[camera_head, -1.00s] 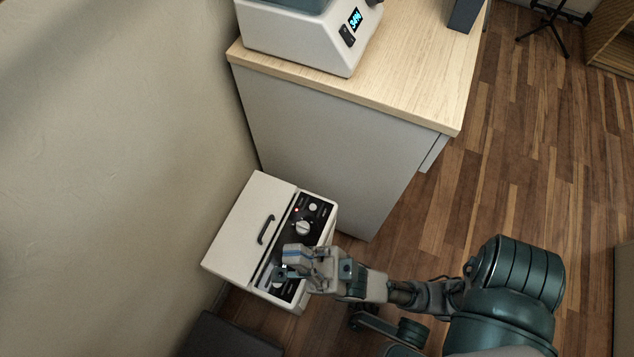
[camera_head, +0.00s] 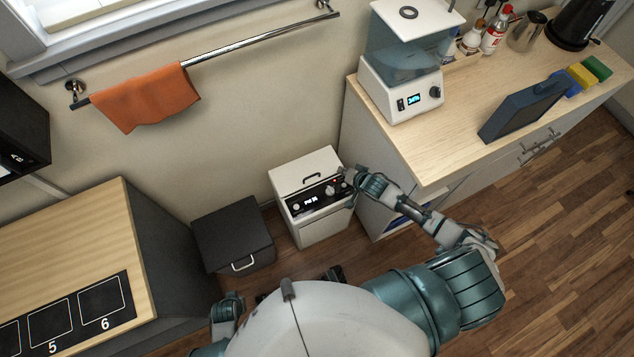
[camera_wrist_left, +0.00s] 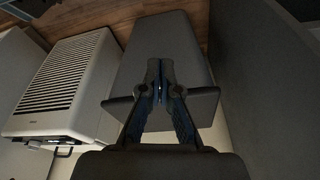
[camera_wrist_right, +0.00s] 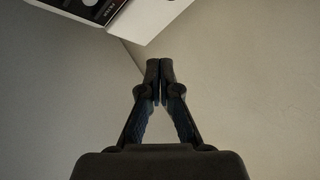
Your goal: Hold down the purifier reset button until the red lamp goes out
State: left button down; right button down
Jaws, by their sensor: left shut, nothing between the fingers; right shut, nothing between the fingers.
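The purifier (camera_head: 321,225) is a low white box on the floor with a lidded top and a black control panel (camera_head: 324,196). The panel carries a small lit display and knobs. In the right wrist view the shut fingertips (camera_wrist_right: 160,67) are apart from the panel's corner (camera_wrist_right: 95,8). My left gripper (camera_wrist_left: 160,70) is shut and empty above a dark box; a white grilled face, probably the purifier's, (camera_wrist_left: 65,85) stands to its left.
A dark lidded box (camera_head: 232,232) stands left of the purifier. A wood-topped counter (camera_head: 440,130) stands close on its right, bearing a white device with a blue display (camera_head: 402,90). A numbered table (camera_head: 70,240) is at left. Wooden floor (camera_head: 540,200) is clear at right.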

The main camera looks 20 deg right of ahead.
aim_at(345, 186)
pick_arm(q)
jog(key=shift+s+f+g, duration=0.1)
jog(key=shift+s+g, duration=0.2)
jog(key=shift+s, duration=0.65)
pick_arm(e)
jog(key=shift+s+d+f, duration=0.15)
jog(key=shift+d+f, duration=0.05)
jog(key=shift+d, duration=0.3)
jog(key=shift+s+d+f, duration=0.15)
jog(key=shift+d+f, duration=0.05)
jog(key=shift+d, duration=0.3)
jog(key=shift+a, duration=0.1)
